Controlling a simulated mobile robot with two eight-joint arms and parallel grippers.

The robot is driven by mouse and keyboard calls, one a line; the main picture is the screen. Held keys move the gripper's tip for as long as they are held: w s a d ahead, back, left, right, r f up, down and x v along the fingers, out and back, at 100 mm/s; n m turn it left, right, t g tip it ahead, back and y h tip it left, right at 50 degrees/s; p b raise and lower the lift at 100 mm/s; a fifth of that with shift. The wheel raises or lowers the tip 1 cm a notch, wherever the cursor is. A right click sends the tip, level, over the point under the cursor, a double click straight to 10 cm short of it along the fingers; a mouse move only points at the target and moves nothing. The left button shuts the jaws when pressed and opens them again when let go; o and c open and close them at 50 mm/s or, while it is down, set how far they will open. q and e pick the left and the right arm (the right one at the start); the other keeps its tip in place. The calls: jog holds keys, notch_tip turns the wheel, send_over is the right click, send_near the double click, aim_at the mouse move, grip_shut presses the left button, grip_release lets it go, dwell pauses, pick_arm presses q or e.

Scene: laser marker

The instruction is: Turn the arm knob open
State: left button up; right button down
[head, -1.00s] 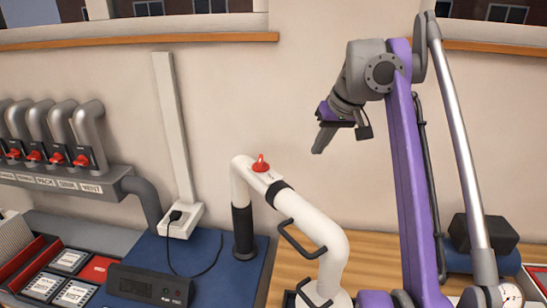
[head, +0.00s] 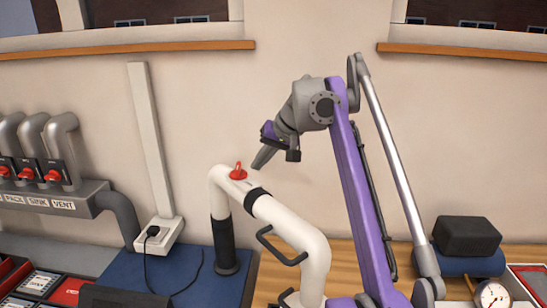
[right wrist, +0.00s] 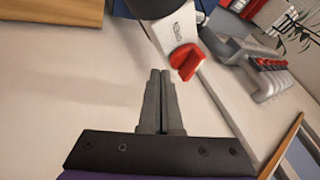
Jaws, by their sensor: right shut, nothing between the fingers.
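The red arm knob (head: 238,173) sits on top of the white extraction arm (head: 290,225), near its upper bend. In the right wrist view the knob (right wrist: 185,62) shows as a red handle just right of and beyond the fingertips, apart from them. My right gripper (head: 257,166) is just right of the knob and slightly above it in the head view, pointing down and to the left. Its two grey fingers (right wrist: 160,75) are together and empty. My left gripper is out of view.
Grey pipes with red valves (head: 52,172) and labels stand at the left. A dark block (head: 468,236) and a dial gauge (head: 490,293) are at the right.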

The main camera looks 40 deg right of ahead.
jog(key=shift+w+a, duration=0.8)
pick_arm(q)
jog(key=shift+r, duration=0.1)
pick_arm(e)
jog(key=shift+r, duration=0.1)
